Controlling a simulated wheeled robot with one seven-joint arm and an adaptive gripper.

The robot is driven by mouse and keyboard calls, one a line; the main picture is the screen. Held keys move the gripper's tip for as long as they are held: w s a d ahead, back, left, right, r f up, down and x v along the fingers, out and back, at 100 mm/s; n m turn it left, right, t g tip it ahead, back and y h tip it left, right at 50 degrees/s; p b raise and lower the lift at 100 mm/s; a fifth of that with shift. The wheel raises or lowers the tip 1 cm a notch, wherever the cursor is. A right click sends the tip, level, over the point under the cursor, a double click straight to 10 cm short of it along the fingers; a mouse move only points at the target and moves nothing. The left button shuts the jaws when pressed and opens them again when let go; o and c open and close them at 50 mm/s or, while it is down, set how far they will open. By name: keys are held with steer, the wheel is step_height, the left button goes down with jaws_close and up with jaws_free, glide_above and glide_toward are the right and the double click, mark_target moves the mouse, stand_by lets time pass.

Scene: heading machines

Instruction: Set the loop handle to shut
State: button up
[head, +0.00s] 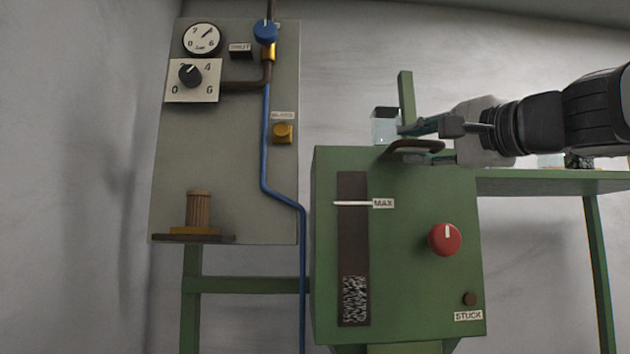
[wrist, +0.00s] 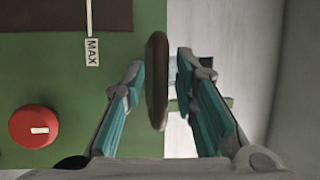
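The loop handle (head: 415,146) is a dark brown bar at the top edge of the green machine box (head: 400,290). In the wrist view the loop handle (wrist: 157,80) stands between my two fingers, with a visible gap on each side. My gripper (head: 405,130) comes in from the right in the head view, at the handle. In the wrist view my gripper (wrist: 160,75) is open, its teal finger pads apart on either side of the handle. I cannot tell whether the handle's position counts as open or shut.
The box front carries a red knob (head: 445,239), a level window with a MAX label (head: 383,203) and a STUCK label (head: 468,316). A grey panel (head: 225,140) with dials and a blue pipe (head: 265,150) stands at left. A clear jar (head: 384,128) is behind the handle.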

jaws_close()
steer(key=w+b, duration=0.2)
steer(key=w, duration=0.3)
steer(key=shift+w+f, duration=0.15)
steer(key=shift+w, duration=0.15)
steer(key=shift+w+b, duration=0.3)
steer(key=shift+w, duration=0.05)
steer(key=shift+r, duration=0.2)
steer(key=shift+o, duration=1.5)
jaws_free()
steer(key=shift+w+f, duration=0.1)
steer(key=shift+w, duration=0.05)
steer(key=shift+o, duration=0.3)
